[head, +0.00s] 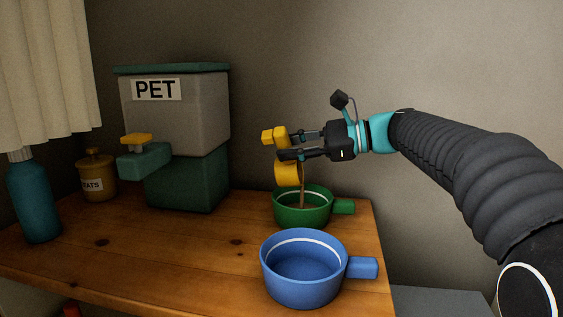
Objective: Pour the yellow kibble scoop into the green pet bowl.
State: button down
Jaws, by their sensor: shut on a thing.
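The yellow kibble scoop (286,173) is in my gripper (281,146), which is shut on it above the green pet bowl. The scoop is tilted, and a thin brown stream runs from it down into the bowl. The green pet bowl (289,217) stands upright on the wooden island near its right edge, with its handle to the right. The scoop is apart from the bowl, above its rim. The fingers hide part of the scoop, and its inside does not show.
A blue bowl (293,290) stands in front of the green one. A PET dispenser (190,180), a yellow treats jar (98,180) and a teal bottle (34,205) stand to the left. The wooden top (170,245) is clear at front left. A curtain (45,70) hangs at upper left.

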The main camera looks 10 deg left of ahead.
jog(key=shift+d+f+y+b, duration=0.25)
jog(key=shift+d+y+b, duration=0.8)
jog(key=shift+y+b, duration=0.25)
jog(key=shift+d+f+y+b, duration=0.25)
jog(key=shift+d+y+b, duration=0.75)
jog(key=shift+y+b, duration=0.25)
dwell(2.5)
